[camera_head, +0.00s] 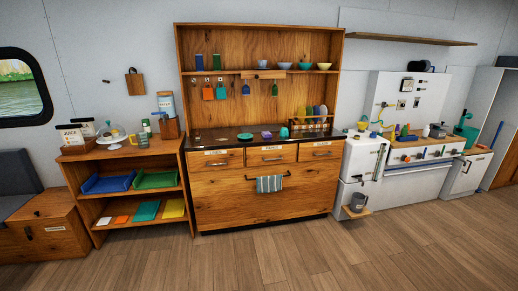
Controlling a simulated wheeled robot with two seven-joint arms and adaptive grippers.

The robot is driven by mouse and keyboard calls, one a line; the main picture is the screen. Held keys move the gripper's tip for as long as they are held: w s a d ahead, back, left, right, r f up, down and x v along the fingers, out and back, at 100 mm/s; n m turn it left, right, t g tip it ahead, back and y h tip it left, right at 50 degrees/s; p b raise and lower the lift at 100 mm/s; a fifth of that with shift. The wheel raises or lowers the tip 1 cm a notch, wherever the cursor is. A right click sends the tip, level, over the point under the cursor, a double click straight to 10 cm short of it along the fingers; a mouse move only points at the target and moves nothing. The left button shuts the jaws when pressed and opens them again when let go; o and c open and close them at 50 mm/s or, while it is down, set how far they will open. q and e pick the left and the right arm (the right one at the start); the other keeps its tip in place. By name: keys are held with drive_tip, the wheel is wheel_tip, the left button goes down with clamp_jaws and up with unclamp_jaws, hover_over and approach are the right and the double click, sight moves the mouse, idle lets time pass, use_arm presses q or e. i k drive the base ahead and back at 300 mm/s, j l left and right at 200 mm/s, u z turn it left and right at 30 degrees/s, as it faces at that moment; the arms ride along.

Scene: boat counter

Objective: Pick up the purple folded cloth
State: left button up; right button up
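No cloth can be made out for certain as the purple folded one. A small dark purple item (266,134) lies on the dark countertop of the wooden cabinet, between a green dish (245,136) and a teal item (284,132). It is too small to tell whether it is folded cloth. A striped blue-grey towel (269,184) hangs from the cabinet's front handle. Neither of my grippers is in view.
A low wooden shelf (125,159) at left holds blue and green trays and flat coloured items. A white appliance (362,158) stands right of the cabinet, with a mug (358,202) on a small low ledge. The wooden floor (270,262) in front is clear.

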sight(267, 134)
drive_tip(key=i, duration=1.65)
drive_tip(key=i+l+u, duration=0.2)
drive_tip(key=i, duration=0.6)
drive_tip(key=i+l+u, duration=0.1)
drive_tip(key=i+u, duration=0.2)
drive_tip(key=i, duration=0.2)
drive_tip(key=i+l+u, duration=0.3)
drive_tip(key=i, duration=0.15)
